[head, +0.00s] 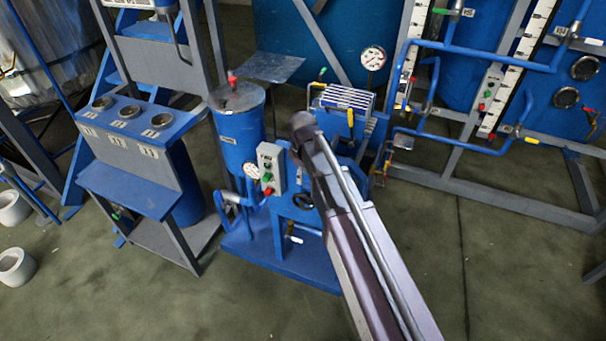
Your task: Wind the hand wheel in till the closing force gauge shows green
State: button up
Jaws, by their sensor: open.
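A small dark hand wheel (304,201) sits on the front of a blue machine stand in the middle of the head view, just left of my arm. A round white dial gauge (252,171) is on the blue cylinder side, beside a grey button box. Another white dial gauge (373,57) stands farther back, above the striped plate pack. I cannot tell which one is the closing force gauge, and no green reading can be made out on either. My arm crosses in front of the machine and hides part of it. My gripper does not show.
The grey button box (270,167) has green and red buttons. A blue cylinder (238,120) stands at its left, and a striped plate pack (346,97) is behind my arm. A blue rack (145,138) with cups is at left. Pipe frames fill the right. The front floor is clear.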

aim_at(303, 209)
jog(key=shift+r+p, duration=0.7)
jog(key=shift+r, duration=0.3)
jog(key=shift+f, duration=0.1)
jog(key=shift+f+b, duration=0.85)
jog(key=shift+b, duration=0.05)
jog(key=shift+f, duration=0.2)
notch_tip(303, 209, down, 13)
jog(key=b, duration=1.3)
jog(key=shift+f+b, duration=0.15)
jog(key=shift+b, duration=0.25)
grip_shut()
